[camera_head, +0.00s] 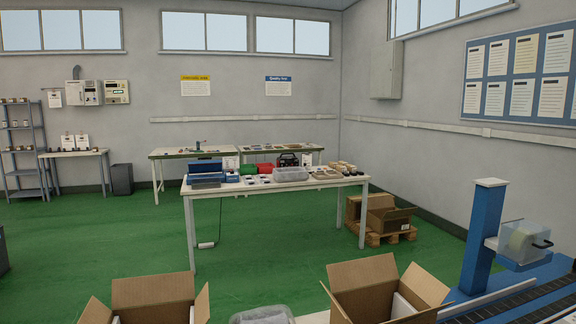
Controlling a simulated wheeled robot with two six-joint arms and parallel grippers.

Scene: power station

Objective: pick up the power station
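A small dark boxy device with what looks like a handle on top, likely the power station (288,160), stands toward the back of the long white table (330,183) in the middle of the room. It is far off and small, so its details are hard to tell. A clear bin in front hides its lower part. Neither of my grippers shows in the view.
Open cardboard boxes (152,290) stand in the foreground, and a blue post (482,240) at right. Green floor (130,230) is clear at left.

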